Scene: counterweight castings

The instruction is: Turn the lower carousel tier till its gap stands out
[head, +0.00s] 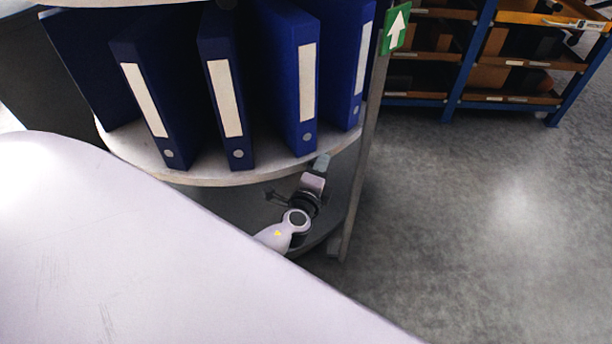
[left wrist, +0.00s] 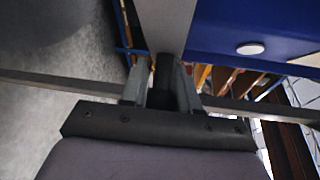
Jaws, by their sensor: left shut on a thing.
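The lower carousel tier (head: 215,178) is a pale round shelf. Several blue binders (head: 228,100) with white labels stand upright on it. I cannot make out an empty slot among the binders that show. The pale tier edge (left wrist: 165,22) and one blue binder (left wrist: 225,30) show in the left wrist view. My left gripper (head: 322,163) is at the tier's front right rim, below the binders. In the left wrist view its fingers (left wrist: 163,88) are shut on a dark post (left wrist: 163,70) at the tier's edge. My right gripper is in neither view.
A grey upright (head: 362,150) with a green sign (head: 395,28) bearing a white up arrow stands right of the tier. A dark base (head: 325,215) lies below. A blue-framed rack (head: 468,60) stands behind. The floor (head: 480,220) at right is clear.

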